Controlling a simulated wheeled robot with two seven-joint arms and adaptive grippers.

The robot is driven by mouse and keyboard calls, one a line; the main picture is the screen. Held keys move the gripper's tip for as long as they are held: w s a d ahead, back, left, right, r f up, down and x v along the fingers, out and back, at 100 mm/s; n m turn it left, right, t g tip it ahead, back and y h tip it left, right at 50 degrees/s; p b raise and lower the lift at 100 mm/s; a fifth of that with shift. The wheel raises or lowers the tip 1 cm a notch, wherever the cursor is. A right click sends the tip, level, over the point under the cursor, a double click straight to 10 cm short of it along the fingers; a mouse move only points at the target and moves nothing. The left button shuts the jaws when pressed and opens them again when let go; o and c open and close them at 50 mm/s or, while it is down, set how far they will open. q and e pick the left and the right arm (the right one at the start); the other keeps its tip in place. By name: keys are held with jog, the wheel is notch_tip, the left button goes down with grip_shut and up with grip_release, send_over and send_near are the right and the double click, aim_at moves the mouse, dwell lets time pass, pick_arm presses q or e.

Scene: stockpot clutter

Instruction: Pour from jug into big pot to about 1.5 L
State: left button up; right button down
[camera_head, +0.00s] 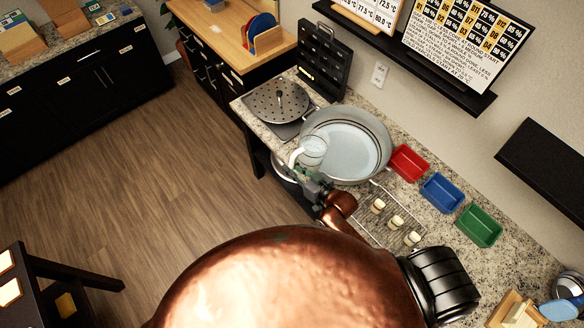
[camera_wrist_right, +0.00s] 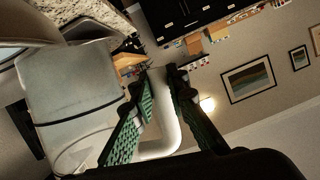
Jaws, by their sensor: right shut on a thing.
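The big pot (camera_head: 379,143) is a wide grey metal pot on the counter, with a pale, bluish round area inside; I cannot tell its level. The clear jug (camera_head: 314,148) is at the pot's left rim, overlapping it in the head view. In the right wrist view the jug (camera_wrist_right: 70,92) is large, translucent and tilted, with a dark band around it. My right gripper (camera_head: 302,174) is shut on the jug's white handle (camera_wrist_right: 168,137); its green-padded fingers (camera_wrist_right: 158,82) lie on both sides of it. No stream is clearly visible. My left gripper is out of view.
A perforated round lid (camera_head: 277,103) lies left of the pot. Red (camera_head: 408,163), blue (camera_head: 441,192) and green (camera_head: 479,225) trays stand to its right. A wire rack (camera_head: 378,228) with small pale-topped items is in front. A black shelf (camera_head: 420,58) overhangs the wall.

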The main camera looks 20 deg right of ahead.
aim_at(291, 160)
jog(key=shift+a+r+m, duration=0.25)
jog(key=shift+r+m, duration=0.15)
jog(key=shift+r, duration=0.55)
dwell(0.6)
jog(key=shift+s+a+r+m+y, duration=0.15)
jog(key=shift+r+m+y, duration=0.25)
jog(key=shift+r, duration=0.2)
jog(key=shift+a+r+m+y, duration=0.1)
jog(key=shift+r+m+y, duration=0.2)
jog(key=shift+r+m, duration=0.25)
dwell(1.3)
jog(key=shift+r+m+b, duration=0.35)
jog(key=shift+r+m, duration=0.1)
jog(key=shift+r, duration=0.25)
dwell(0.6)
jog(key=shift+d+r+m+y+b, duration=0.3)
jog(key=shift+r+m+y+b, duration=0.3)
jog(key=shift+m+b, duration=0.1)
dwell(0.8)
jog(key=shift+w+d+r+m, duration=0.15)
jog(key=shift+w+d+m, duration=0.05)
jog(key=shift+m, duration=0.1)
dwell(0.9)
